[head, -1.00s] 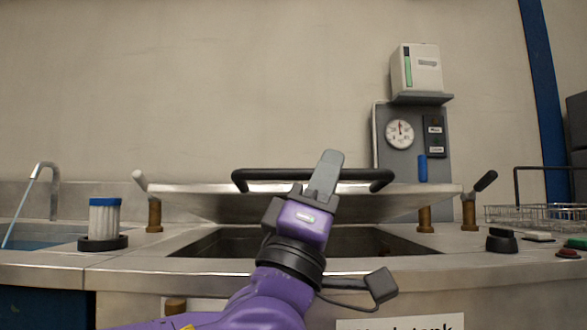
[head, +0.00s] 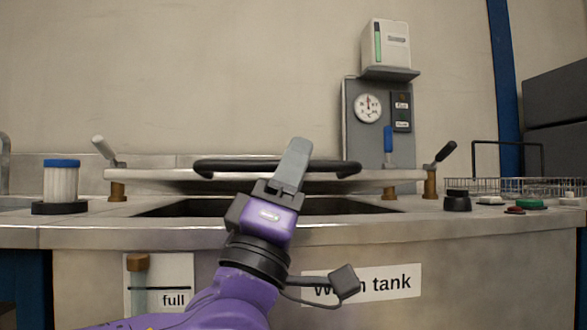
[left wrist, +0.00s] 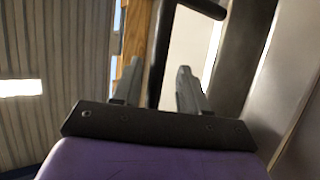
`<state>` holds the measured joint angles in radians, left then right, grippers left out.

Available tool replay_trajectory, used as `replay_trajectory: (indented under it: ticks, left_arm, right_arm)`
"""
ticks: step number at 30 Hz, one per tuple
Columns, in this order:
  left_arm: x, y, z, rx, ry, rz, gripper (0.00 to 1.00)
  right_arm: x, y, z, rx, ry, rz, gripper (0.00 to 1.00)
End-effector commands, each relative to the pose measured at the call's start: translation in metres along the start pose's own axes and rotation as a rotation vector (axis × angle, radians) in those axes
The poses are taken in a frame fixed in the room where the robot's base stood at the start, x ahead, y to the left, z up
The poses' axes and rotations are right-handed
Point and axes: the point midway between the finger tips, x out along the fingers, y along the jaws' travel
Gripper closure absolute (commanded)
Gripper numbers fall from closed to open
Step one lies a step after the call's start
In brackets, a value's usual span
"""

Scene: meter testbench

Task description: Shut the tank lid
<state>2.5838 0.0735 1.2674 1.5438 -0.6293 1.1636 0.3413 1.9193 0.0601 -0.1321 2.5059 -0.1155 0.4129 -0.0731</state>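The tank lid (head: 150,175) is a pale metal slab over the wash tank opening (head: 165,208), held raised, with a dark gap below its front edge. A black bar handle (head: 225,166) runs along its front. My left gripper (head: 293,160) is in front of the lid, its fingers overlapping the handle in the head view. In the left wrist view my left gripper (left wrist: 158,78) has its fingers apart, with a dark bar (left wrist: 160,45) seen between them and gaps at both sides. I cannot tell whether it touches the handle. My right gripper is out of view.
A blue-capped filter (head: 61,185) stands on the counter at left. At right are a black knob (head: 457,200), red and green buttons (head: 530,204) and a wire basket (head: 490,186). A gauge panel (head: 378,140) stands behind the lid.

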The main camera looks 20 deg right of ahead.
Motion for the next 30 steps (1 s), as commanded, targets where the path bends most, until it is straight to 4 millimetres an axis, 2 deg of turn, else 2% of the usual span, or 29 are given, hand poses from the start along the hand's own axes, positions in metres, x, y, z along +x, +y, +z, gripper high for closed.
replay_trajectory:
  ticks: [7, 10, 21, 25, 30]
  left_arm:
    - [0.0, 0.001, 0.0, 0.0, 0.0, 0.002, 0.58]
    - [-0.007, 0.001, 0.0, -0.001, -0.001, 0.001, 0.58]
    - [-0.087, 0.001, 0.0, -0.001, -0.001, 0.0, 0.58]
    - [-0.102, 0.0, 0.0, 0.0, 0.0, 0.0, 0.58]
    - [-0.106, 0.001, 0.0, 0.0, 0.0, 0.001, 0.58]
  right_arm:
    - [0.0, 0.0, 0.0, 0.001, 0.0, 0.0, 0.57]
    - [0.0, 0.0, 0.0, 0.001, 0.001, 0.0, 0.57]
    - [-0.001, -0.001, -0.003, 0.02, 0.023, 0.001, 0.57]
    - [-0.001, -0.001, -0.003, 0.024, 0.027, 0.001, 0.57]
    - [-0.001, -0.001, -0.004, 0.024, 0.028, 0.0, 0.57]
